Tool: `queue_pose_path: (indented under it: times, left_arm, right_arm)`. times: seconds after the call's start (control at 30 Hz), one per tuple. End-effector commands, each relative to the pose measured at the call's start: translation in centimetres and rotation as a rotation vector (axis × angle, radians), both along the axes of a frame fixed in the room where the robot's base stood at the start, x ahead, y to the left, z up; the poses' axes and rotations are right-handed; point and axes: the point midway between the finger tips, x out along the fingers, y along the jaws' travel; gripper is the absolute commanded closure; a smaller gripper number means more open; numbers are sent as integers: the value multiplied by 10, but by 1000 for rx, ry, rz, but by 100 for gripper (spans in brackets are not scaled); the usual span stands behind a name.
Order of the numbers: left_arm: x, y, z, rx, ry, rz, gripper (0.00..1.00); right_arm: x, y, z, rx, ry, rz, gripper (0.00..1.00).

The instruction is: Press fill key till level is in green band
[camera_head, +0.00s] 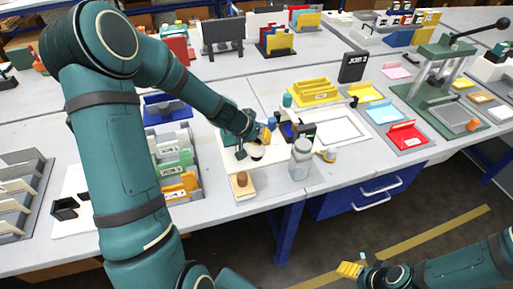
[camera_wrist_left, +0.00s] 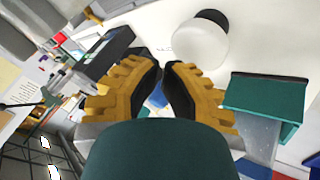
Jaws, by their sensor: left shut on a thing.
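My left gripper (camera_head: 263,137) is low over a white board (camera_head: 270,162) at the bench front. Its orange fingers with black pads nearly meet in the left wrist view (camera_wrist_left: 163,66). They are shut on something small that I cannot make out. A white round part with a black top (camera_wrist_left: 200,40) stands just beyond the fingertips, and a teal block (camera_wrist_left: 265,98) is to their right. A wooden block with a brown knob (camera_head: 241,184) sits at the bench edge. I cannot pick out the fill key, level or green band. My right gripper (camera_head: 350,269) hangs clear of the bench.
A white bottle (camera_head: 301,160) stands right of the left gripper, beside a small yellow-marked item (camera_head: 326,154). A white frame (camera_head: 340,131) lies behind them. A sorting tray with orange and green cards (camera_head: 176,165) is at left. A red tray (camera_head: 405,137) is at right.

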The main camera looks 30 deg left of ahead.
Motion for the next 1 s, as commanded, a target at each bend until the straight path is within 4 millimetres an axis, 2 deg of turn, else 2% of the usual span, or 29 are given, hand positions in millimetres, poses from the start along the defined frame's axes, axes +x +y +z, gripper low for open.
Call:
queue_pose_path:
  times: [0.4, 0.8, 1.0]
  left_arm:
    - [0, 0, 0, 0, 0, 0, 100]
    - [0, 0, -10, 0, 0, 0, 100]
    - [0, 0, -9, 0, 0, 0, 100]
  right_arm:
    - [0, 0, 0, 0, 0, 0, 36]
    - [0, 0, -15, 0, 0, 0, 36]
    - [0, 0, -14, 0, 0, 0, 36]
